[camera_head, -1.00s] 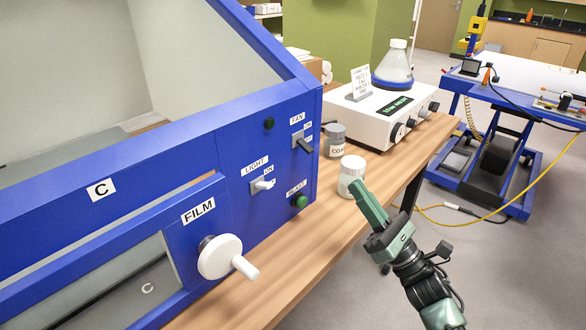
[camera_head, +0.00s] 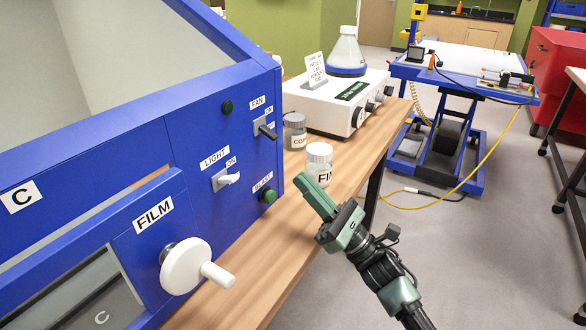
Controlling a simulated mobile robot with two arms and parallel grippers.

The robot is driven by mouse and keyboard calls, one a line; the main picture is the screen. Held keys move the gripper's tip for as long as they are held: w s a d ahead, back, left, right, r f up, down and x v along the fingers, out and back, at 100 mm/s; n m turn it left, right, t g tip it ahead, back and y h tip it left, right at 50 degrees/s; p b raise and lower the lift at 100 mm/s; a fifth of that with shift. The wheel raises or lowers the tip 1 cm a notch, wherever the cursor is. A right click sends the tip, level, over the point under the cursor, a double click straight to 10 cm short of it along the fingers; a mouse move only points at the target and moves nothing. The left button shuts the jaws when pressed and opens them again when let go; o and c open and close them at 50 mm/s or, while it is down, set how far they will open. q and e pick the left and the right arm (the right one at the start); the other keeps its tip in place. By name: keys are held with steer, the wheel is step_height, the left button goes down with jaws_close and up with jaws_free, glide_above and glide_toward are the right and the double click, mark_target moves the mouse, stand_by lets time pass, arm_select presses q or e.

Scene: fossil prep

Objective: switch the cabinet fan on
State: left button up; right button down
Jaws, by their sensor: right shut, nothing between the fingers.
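The blue cabinet (camera_head: 190,135) marked C fills the left side. Its FAN switch (camera_head: 266,131) has a dark lever sticking out to the right, near the panel's right edge, with an ON label above it. A dark round lamp (camera_head: 227,107) sits left of it and looks unlit. My right gripper (camera_head: 307,182) is shut and empty, to the right of the panel and lower in the picture than the fan switch. It appears apart from the panel. My left gripper is out of view.
The panel also has a white LIGHT switch (camera_head: 228,179), a green BLAST button (camera_head: 267,196) and a white FILM crank (camera_head: 187,266). A labelled jar (camera_head: 319,160) stands just behind my right gripper. A grey jar (camera_head: 294,132) and a white instrument (camera_head: 318,108) stand farther back.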

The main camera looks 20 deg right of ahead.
mark_target(269, 132)
steer(key=p+x, duration=0.2)
steer(key=x, duration=0.7)
steer(key=shift+p, duration=0.35)
